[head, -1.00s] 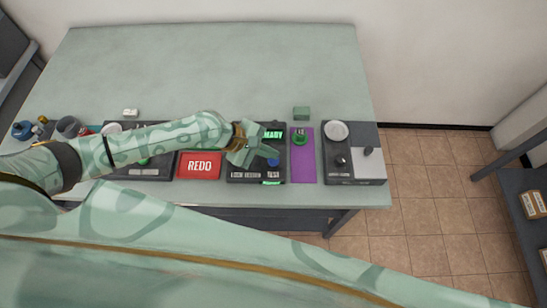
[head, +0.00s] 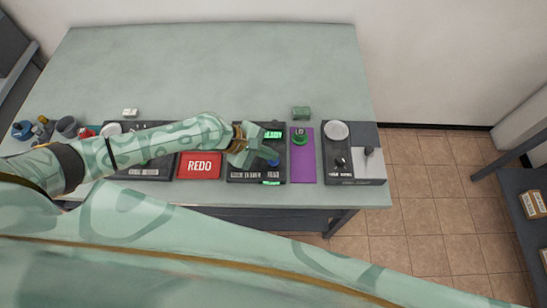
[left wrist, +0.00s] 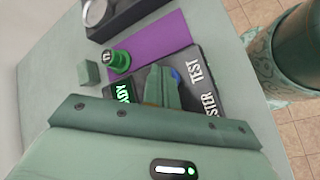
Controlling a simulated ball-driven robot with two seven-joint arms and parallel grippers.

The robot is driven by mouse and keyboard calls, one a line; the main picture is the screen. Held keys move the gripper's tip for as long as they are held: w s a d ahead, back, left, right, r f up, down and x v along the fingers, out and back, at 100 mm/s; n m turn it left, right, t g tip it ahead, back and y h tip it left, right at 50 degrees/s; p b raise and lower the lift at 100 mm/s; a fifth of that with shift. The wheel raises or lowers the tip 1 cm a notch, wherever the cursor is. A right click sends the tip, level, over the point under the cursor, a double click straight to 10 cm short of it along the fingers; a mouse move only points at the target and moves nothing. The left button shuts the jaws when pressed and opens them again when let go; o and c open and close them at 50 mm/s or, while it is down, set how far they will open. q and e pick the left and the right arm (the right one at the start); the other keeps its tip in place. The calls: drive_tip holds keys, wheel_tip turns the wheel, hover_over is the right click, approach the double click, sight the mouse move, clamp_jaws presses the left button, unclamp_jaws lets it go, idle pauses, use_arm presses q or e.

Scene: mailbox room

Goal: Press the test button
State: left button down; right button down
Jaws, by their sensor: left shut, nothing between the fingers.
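The test button is a blue button (head: 273,162) on a dark tester box (head: 245,176) with a lit green display (head: 272,135). The button also shows in the left wrist view (left wrist: 176,76), beside the fingertips and partly hidden by them. White lettering there reads "TEST". My left gripper (head: 268,155) is shut and empty, right over the box at the button; I cannot tell whether it touches the button. Its closed fingers (left wrist: 163,86) also show in the wrist view, between the display and the button. My right gripper is not in view.
A red REDO panel (head: 199,166) lies left of the box. A purple mat (head: 303,168) with a green stamp-like piece (head: 299,138) lies right of it, then another dark box (head: 340,177) with a white dish (head: 337,130). A green block (head: 301,113) stands behind. The back of the table is clear.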

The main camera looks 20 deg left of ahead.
use_arm(q)
drive_tip(key=shift+f, duration=0.5)
idle(0.6)
drive_tip(key=shift+r, duration=0.1)
drive_tip(key=shift+r+p, duration=0.85)
wheel_tip(320, 180, up, 5)
drive_tip(key=p, duration=0.5)
idle(0.4)
drive_tip(key=shift+s+f, duration=0.1)
idle(0.4)
